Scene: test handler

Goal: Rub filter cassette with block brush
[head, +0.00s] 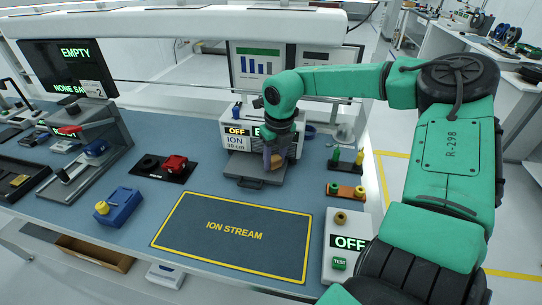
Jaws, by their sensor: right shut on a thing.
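A dark grey flat piece with a front handle (240,172), which looks like the filter cassette, sticks out in front of the white ion unit (232,128). My right gripper (275,158) reaches down over its right part. It is shut on a small tan block (276,164), which looks like the block brush and is mostly hidden by the fingers. The block is at or just above the cassette's surface; I cannot tell whether they touch. My left gripper is not in view.
The yellow-edged ION STREAM mat (232,236) lies clear in front. A blue box with a yellow knob (120,207) and a red part on a black tray (174,162) are left. Small bottles (347,157) and a white OFF box (347,246) stand right.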

